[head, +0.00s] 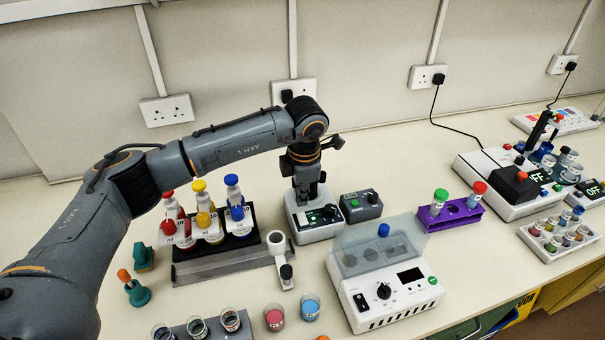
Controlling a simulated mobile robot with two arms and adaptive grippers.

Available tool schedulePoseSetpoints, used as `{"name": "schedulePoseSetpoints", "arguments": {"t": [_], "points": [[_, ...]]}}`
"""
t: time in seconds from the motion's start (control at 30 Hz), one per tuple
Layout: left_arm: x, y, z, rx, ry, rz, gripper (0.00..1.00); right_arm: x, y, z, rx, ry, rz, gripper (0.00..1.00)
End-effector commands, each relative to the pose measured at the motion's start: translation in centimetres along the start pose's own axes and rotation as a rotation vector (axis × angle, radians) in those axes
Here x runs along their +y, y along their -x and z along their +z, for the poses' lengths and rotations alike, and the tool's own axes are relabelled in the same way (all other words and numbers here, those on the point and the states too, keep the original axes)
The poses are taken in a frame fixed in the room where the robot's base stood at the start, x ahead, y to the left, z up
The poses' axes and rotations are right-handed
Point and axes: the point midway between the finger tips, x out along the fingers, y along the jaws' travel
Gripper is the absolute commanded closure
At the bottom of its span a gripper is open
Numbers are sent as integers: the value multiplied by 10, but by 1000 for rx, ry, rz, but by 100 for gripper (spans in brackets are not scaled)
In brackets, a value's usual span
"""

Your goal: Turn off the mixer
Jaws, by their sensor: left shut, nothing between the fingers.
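A small white unit with a dark front panel and knobs, which looks like the mixer (318,232), stands on the bench near the middle. My left gripper (311,199) points down over this unit from above. Its fingers are shut and empty. The gripper hides the back and top of the unit, and I cannot tell whether the fingertips touch it. The state of its switch is too small to read. My right gripper is not in view.
A grey box with a green button (361,206) sits right beside the unit. A white machine with a clear lid (395,297) stands in front. A rack of pipette bottles (215,262) is at the left, a purple tube rack (449,215) at the right. Bare bench lies behind.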

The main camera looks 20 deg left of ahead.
Motion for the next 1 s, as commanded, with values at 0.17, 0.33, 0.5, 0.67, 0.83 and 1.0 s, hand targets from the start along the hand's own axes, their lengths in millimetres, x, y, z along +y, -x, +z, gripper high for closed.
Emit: {"name": "schedulePoseSetpoints", "arguments": {"t": [0.17, 0.33, 0.5, 0.67, 0.83, 1.0], "points": [[0, -28, 0, 2, 0, -2, 100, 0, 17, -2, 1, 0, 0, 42], [0, -45, 0, 1, -1, 0, 100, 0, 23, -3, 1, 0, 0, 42], [0, -51, 0, 0, -1, 1, 100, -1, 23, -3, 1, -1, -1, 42], [0, -51, 0, 0, -1, 1, 100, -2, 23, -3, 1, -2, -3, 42], [0, -55, 0, -1, -1, 2, 100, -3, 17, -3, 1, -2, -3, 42], [1, -56, 0, 0, -1, 0, 100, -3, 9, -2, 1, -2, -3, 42]]}}
